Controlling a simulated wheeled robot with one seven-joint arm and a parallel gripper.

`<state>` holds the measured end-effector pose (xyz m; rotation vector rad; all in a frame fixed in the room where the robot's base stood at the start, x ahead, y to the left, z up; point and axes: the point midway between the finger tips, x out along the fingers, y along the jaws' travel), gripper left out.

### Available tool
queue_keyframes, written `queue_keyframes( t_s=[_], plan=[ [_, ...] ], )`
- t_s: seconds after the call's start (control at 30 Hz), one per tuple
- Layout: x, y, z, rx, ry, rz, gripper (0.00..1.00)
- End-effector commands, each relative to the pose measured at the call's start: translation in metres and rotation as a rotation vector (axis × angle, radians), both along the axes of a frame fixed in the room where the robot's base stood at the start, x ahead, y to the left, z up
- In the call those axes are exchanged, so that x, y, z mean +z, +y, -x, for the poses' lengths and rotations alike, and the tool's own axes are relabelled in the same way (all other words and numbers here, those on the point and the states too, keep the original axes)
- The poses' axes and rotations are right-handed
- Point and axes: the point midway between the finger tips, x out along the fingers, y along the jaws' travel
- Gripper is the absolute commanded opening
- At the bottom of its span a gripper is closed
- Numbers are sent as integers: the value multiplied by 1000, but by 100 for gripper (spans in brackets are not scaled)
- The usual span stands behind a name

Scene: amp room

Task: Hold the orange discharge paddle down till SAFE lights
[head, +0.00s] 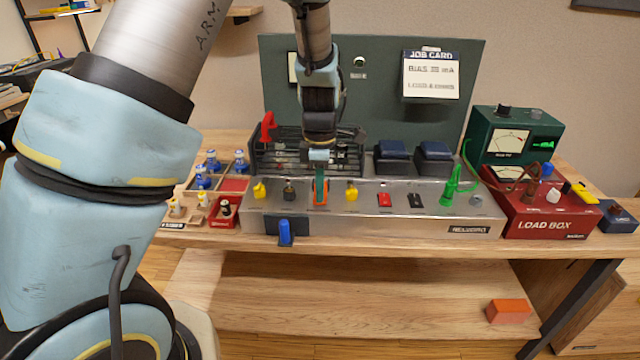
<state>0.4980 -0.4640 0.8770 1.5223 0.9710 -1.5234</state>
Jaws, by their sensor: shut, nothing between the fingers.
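The orange discharge paddle (321,199) is on the top face of the silver amp chassis (365,221), left of its middle, between two yellow-topped parts. My gripper (320,178) is shut and points straight down directly over the paddle. Its fingertips overlap the paddle in the view and hide part of it. I cannot tell whether they touch it or how far down the paddle is. A lit SAFE lamp cannot be made out; small lettering on the chassis is too small to read.
A red clip (268,127) stands by the dark cage behind the paddle. A green clamp (451,186) is at the chassis's right end. The red load box (545,214) and green meter (512,140) stand at right. A tray of small parts (237,185) is at left.

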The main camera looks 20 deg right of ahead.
Motion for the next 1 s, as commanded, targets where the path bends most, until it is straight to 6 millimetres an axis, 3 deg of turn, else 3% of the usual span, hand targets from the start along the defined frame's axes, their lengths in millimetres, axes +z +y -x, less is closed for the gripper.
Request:
queue_keyframes(
  t_s=[0.53, 1.0],
  plan=[
    [1, 0, 0, 0, 0, 0, 0],
    [17, 0, 0, 0, 0, 0, 0]
  ],
)
